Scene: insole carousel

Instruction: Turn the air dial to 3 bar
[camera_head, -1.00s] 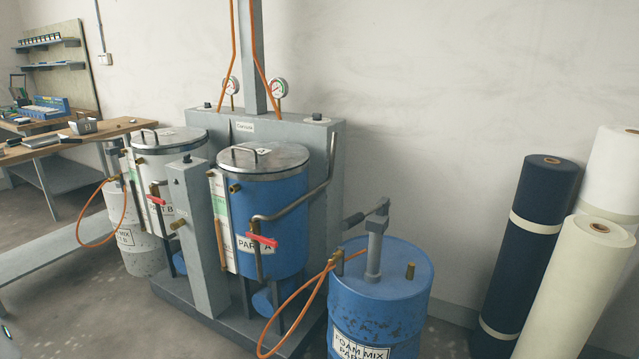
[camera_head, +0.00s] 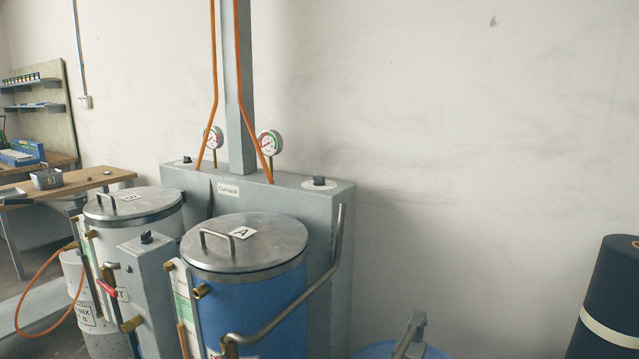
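Three dark knobs show, and I cannot tell from the frame which is the air dial. One knob (camera_head: 319,181) sits on a pale round plate on the right top of the grey cabinet (camera_head: 338,215). Another knob (camera_head: 187,159) is on the cabinet's left top. A third knob (camera_head: 146,237) is on top of the grey front post. Two round gauges, the left gauge (camera_head: 214,138) and the right gauge (camera_head: 269,142), stand above the cabinet. Their needles and scales are too small to read. My gripper is not in view.
The blue tank with lid A (camera_head: 245,245) and the pale tank (camera_head: 133,204) stand before the cabinet. A bent pipe (camera_head: 315,285) rises at right. A workbench (camera_head: 70,184) is at left, a dark roll (camera_head: 612,290) at right. Bare wall lies between.

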